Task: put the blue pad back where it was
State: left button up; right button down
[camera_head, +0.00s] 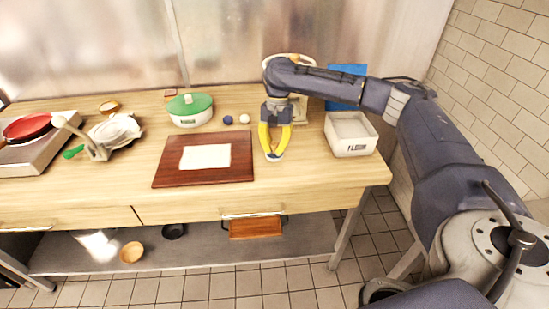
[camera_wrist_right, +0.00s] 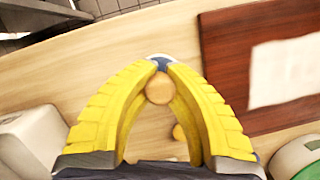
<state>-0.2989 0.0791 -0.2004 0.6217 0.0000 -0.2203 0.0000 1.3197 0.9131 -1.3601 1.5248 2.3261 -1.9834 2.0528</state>
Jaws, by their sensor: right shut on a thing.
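A flat blue pad (camera_head: 347,69) shows at the back right of the table in the head view, partly hidden behind my right arm. My right gripper (camera_head: 273,156) points down over the table, right of the dark red board, apart from that pad. In the wrist view my right gripper (camera_wrist_right: 159,66) has its yellow fingertips together on a small blue and pale thing (camera_wrist_right: 160,61), mostly hidden by the fingers. I cannot tell what this thing is. My left gripper is not in view.
A brown board (camera_head: 165,173) bears a white sheet (camera_head: 206,157). A white flour bin (camera_head: 351,148) stands right of my gripper. A green-lidded pot (camera_head: 190,105), a blue ball (camera_head: 228,119) and a white ball (camera_head: 244,118) stand to the left. Bare wood lies along the table's front edge.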

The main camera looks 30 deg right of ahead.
aim_at(274, 157)
jog(key=shift+f, duration=2.05)
jog(key=shift+f, duration=0.15)
jog(key=c, duration=1.5)
grip_release()
jog(key=v, duration=1.2)
jog(key=shift+a, duration=0.1)
